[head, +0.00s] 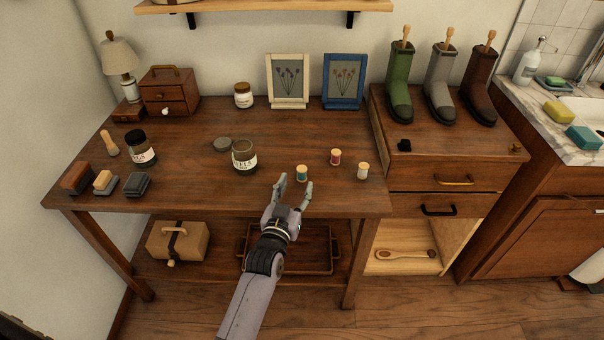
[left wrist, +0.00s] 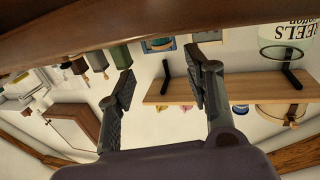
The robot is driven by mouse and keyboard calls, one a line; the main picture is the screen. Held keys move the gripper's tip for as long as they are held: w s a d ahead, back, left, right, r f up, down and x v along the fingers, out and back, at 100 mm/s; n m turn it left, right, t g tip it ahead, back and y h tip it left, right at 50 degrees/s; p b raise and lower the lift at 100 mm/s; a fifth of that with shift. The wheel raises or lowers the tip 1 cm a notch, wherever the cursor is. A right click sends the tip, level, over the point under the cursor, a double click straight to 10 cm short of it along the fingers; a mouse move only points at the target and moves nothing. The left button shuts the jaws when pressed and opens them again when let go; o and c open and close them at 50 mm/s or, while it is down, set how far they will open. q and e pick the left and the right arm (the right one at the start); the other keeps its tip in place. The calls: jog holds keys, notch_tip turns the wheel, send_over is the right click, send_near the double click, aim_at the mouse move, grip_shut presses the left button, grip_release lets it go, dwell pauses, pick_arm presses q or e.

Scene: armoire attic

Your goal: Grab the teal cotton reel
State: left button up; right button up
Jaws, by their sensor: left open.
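The teal cotton reel (head: 302,174) stands upright on the wooden table (head: 190,140), near its front edge. My left gripper (head: 295,183) is open and empty at that front edge. Its two fingers point toward the back, with the teal reel just beyond them and closer to the right finger. I cannot tell whether a finger touches it. In the left wrist view the open fingers (left wrist: 160,92) have nothing between them, and I cannot make out the teal reel there. My right gripper is not in view.
A red reel (head: 336,157) and a pale reel (head: 363,171) stand to the right. A labelled glass jar (head: 244,157) stands to the left, with its dark lid (head: 222,144) behind. Picture frames (head: 343,82) stand at the back. The table's middle is mostly clear.

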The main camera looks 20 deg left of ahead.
aim_at(300, 172)
pick_arm(q)
jog(key=shift+w, duration=0.55)
jog(key=w, duration=0.4)
jog(key=shift+w+a+f, duration=0.15)
jog(key=shift+a+f, duration=0.2)
jog(key=shift+f, duration=0.05)
jog(key=shift+w, duration=0.4)
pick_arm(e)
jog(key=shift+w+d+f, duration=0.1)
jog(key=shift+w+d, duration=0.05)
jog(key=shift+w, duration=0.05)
pick_arm(q)
jog(key=shift+c, duration=0.4)
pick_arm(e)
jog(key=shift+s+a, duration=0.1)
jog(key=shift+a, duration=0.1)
pick_arm(q)
jog(key=shift+c, duration=0.8)
jog(key=c, duration=0.6)
